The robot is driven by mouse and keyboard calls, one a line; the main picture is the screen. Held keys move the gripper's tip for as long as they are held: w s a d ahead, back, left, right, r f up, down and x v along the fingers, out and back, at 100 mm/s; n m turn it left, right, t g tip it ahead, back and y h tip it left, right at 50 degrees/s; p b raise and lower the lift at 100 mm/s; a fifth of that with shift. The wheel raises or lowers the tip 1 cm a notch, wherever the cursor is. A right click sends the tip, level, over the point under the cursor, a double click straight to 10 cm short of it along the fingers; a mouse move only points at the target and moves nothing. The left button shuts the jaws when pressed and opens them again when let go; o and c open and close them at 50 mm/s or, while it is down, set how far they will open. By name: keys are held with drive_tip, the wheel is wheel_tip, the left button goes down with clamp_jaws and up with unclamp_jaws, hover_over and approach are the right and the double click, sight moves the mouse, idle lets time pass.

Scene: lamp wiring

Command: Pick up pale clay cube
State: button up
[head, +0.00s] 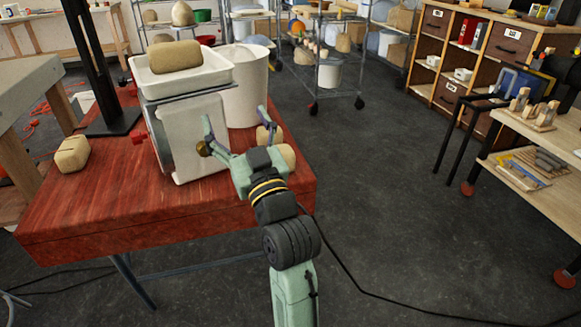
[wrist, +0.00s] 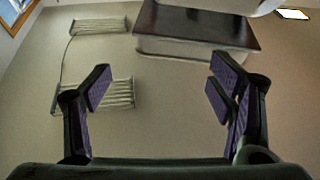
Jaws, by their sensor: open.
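A pale clay block (head: 72,153) with rounded edges lies on the red wooden table at its left side in the head view. A browner clay block (head: 177,56) lies in the white tray on top of the scale. Another pale clay lump (head: 287,155) shows partly behind my gripper's right finger, and its full shape is hidden. My gripper (head: 236,138) is open in front of the scale, well to the right of the left block. The wrist view shows the open, empty fingers (wrist: 160,88) and no clay that I can make out.
The white scale (head: 190,135) stands on the red table (head: 110,215), with a white bucket (head: 247,95) behind it. A black post (head: 92,60) rises at the back left. Shelves and a wooden cabinet (head: 470,50) stand farther off. Open floor lies right of the table.

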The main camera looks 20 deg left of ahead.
sight(281, 149)
drive_tip(key=w+d+f+m+g+h, duration=0.1)
drive_tip(key=w+d+f+h, duration=0.2)
drive_tip(key=d+f, duration=0.3)
drive_tip(key=w+d+f+m+h, duration=0.1)
drive_tip(key=w+d+f+h, duration=0.2)
drive_tip(key=f, duration=0.5)
drive_tip(key=shift+y, duration=0.4)
drive_tip(key=p+x, duration=0.1)
drive_tip(key=x, duration=0.3)
drive_tip(key=shift+w+r, duration=0.1)
drive_tip(key=p+x, duration=0.2)
drive_tip(key=x, duration=0.2)
drive_tip(key=shift+w+a, duration=0.2)
drive_tip(key=shift+w, duration=0.1)
drive_tip(key=shift+w+a, duration=0.3)
drive_tip(key=shift+w, duration=0.1)
drive_tip(key=shift+c, duration=0.6)
drive_tip(key=c, duration=1.6)
